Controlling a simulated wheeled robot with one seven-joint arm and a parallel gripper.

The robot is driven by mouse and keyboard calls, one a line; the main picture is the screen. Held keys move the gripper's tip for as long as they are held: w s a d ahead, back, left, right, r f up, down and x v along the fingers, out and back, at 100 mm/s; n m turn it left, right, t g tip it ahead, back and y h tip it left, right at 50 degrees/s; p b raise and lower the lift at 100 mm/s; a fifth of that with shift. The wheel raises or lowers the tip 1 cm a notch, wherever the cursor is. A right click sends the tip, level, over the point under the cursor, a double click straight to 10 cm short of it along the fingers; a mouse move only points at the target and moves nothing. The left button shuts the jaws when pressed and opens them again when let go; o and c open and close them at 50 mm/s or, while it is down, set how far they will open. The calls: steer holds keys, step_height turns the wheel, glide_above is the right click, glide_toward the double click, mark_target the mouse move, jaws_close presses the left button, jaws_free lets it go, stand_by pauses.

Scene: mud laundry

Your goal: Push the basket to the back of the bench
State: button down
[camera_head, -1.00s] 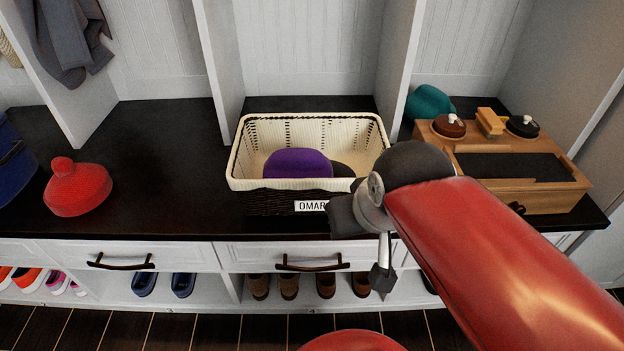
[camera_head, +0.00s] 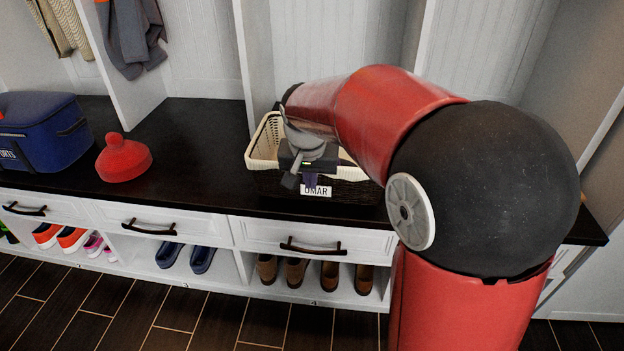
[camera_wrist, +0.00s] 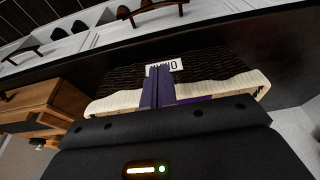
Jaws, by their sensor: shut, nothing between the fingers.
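The basket (camera_head: 258,150) has a cream rim and liner over a dark woven body. It stands on the black bench top (camera_head: 190,150), with a white OMAR label (camera_head: 317,191) on its front. My gripper (camera_head: 308,181) is shut and empty at the basket's front, just above the label. My arm hides much of the basket's right and inside. In the wrist view, the picture is upside down: my closed fingers (camera_wrist: 160,75) overlap the basket's front rim (camera_wrist: 225,85) and reach the label's edge. I cannot tell whether they touch it. A strip of purple contents (camera_wrist: 197,99) shows behind the rim.
A red rounded item (camera_head: 124,160) and a blue bag (camera_head: 45,130) sit to the left on the bench, with clear top between red item and basket. An upright divider (camera_head: 255,60) stands behind the basket. A wooden box (camera_wrist: 40,100) is beside it in the wrist view.

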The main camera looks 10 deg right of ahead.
steer(key=w+f, duration=0.1)
steer(key=f, duration=0.1)
steer(key=w+d+f, duration=0.1)
steer(key=w+f, duration=0.2)
steer(key=f, duration=0.2)
steer(key=shift+w+d+f, duration=0.1)
steer(key=shift+w+d, duration=0.15)
steer(key=shift+d, duration=0.05)
steer(key=shift+w+d, duration=0.2)
steer(key=shift+w, duration=0.5)
